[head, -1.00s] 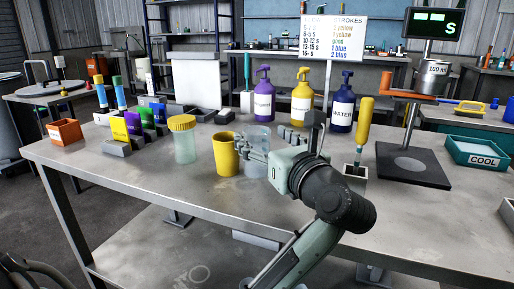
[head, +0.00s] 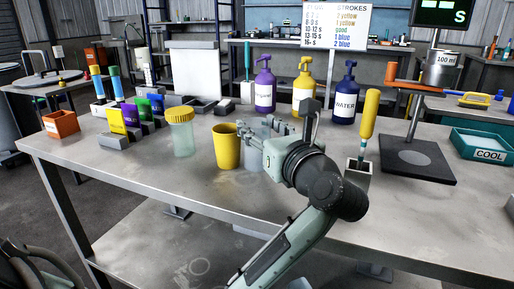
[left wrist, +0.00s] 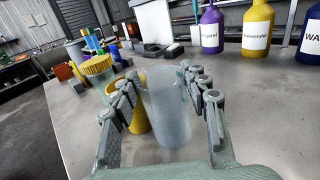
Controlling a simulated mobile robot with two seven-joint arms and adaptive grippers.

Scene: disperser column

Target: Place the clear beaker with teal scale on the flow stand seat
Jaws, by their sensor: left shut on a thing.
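The clear beaker (left wrist: 169,112) stands upright between the fingers of my left gripper (left wrist: 164,88) in the left wrist view. In the head view the beaker (head: 252,157) is mostly hidden behind the left gripper (head: 262,134), which is shut on it. No teal scale can be made out. I cannot tell whether the beaker touches the table. The flow stand (head: 433,172) is at the right, with a dark base and a round grey seat (head: 414,157). A metal 100 ml cup (head: 442,67) sits above the base. My right gripper is not in view.
A yellow cup (head: 228,150) stands close left of the beaker, and a yellow-lidded jar (head: 182,137) further left. A yellow-handled tool (head: 370,115) stands in a holder between my left arm and the flow stand. Pump bottles (head: 304,88) line the back. The front table is clear.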

